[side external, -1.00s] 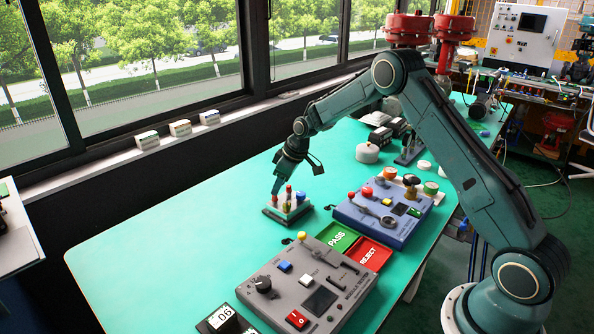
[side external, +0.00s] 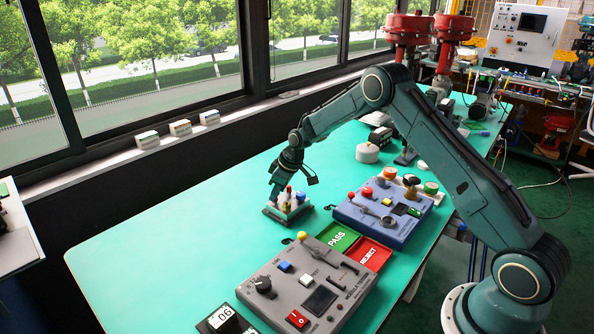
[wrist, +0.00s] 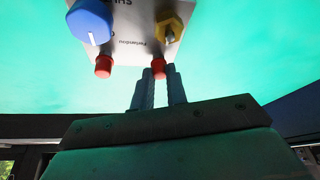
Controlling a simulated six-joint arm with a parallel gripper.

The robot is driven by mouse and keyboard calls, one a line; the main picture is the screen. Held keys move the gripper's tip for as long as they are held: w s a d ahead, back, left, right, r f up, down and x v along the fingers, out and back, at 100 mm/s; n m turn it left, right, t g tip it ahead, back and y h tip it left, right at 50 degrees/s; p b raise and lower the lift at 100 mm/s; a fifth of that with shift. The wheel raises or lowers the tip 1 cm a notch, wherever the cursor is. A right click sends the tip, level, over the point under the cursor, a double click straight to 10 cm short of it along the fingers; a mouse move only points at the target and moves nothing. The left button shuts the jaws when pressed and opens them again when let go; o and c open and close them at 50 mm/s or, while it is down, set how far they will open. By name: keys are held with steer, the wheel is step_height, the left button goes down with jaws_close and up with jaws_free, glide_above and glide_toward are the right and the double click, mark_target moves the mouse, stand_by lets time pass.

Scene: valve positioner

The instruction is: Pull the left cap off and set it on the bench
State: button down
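A small grey valve positioner (side external: 288,217) stands on the bench with two red caps on one side. In the wrist view its lettering is upside down. The left cap by that lettering (wrist: 158,68) is on the picture's right, beside a yellow knob (wrist: 168,28). The other red cap (wrist: 103,66) is near a blue knob (wrist: 90,22). My gripper (wrist: 160,75) is at the left cap, a finger on either side of it with a gap between them. I cannot tell whether the fingers touch it. In the side view my gripper (side external: 274,201) hides this cap.
A blue control panel (side external: 365,220) stands right of the positioner. Green PASS (side external: 337,237) and red REJECT (side external: 372,254) trays lie in front of it. A grey module tester (side external: 310,285) is nearer the camera. The bench (side external: 170,245) is clear to the left.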

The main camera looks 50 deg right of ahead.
steer(key=shift+r, duration=1.25)
stand_by(1.9)
steer(key=shift+r, duration=1.75)
steer(key=shift+r, duration=0.1)
steer(key=s+a+r, duration=0.2)
steer(key=s+r, duration=0.7)
steer(key=s, duration=0.2)
steer(key=shift+s, duration=0.4)
step_height(320, 180, down, 16)
